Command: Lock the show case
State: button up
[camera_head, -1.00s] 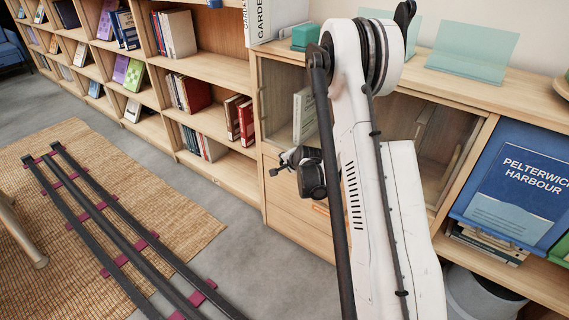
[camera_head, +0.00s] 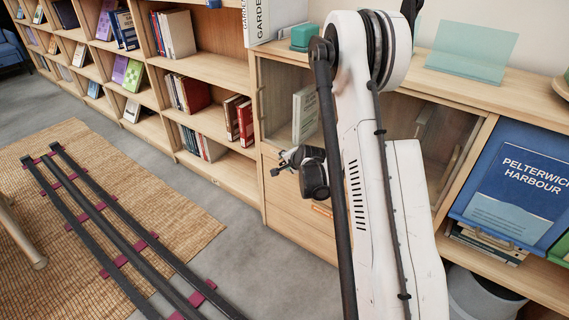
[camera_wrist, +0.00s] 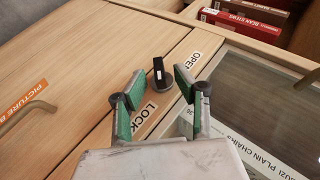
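The show case (camera_head: 288,85) is a pale wood cabinet with glass fronts, behind and partly hidden by my arm. In the wrist view its glass pane (camera_wrist: 265,100) lies at the right with a white book behind it. A small black turn knob (camera_wrist: 158,72) sits on the wood frame beside the pane, between an OPEN label (camera_wrist: 195,62) and a LOCK label (camera_wrist: 145,113). My gripper (camera_wrist: 160,82) is open, its green-padded fingertips on either side of the knob; I cannot tell whether they touch it. In the head view my gripper is small beside the cabinet front (camera_head: 290,160).
A drawer with an orange label and a metal handle (camera_wrist: 30,115) lies left of the knob. Open bookshelves (camera_head: 205,70) run to the left. A blue Pelterwick Harbour book (camera_head: 525,185) stands at the right. Dark rails (camera_head: 120,235) lie on the woven rug.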

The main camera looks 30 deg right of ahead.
jog(key=v, duration=1)
dwell(0.3)
jog(key=s+a+r+n+g, duration=0.1)
jog(key=s+a+r+n, duration=0.35)
jog(key=a+r, duration=0.3)
jog(key=s+a+r+n+g, duration=0.1)
jog(key=s+a+r+n, duration=0.2)
jog(key=s+a+r, duration=0.45)
jog(key=s+a+r+n+g, duration=0.1)
jog(key=s+a+r+n, duration=0.25)
jog(key=s, duration=0.55)
jog(key=s+a+r+n, duration=0.2)
jog(key=s+a+n, duration=0.2)
jog(key=s, duration=0.6)
notch_tip(320, 180, up, 18)
jog(key=p, duration=1.8)
jog(key=shift+w+y, duration=0.2)
jog(key=shift+y, duration=0.2)
jog(key=shift+d, duration=0.1)
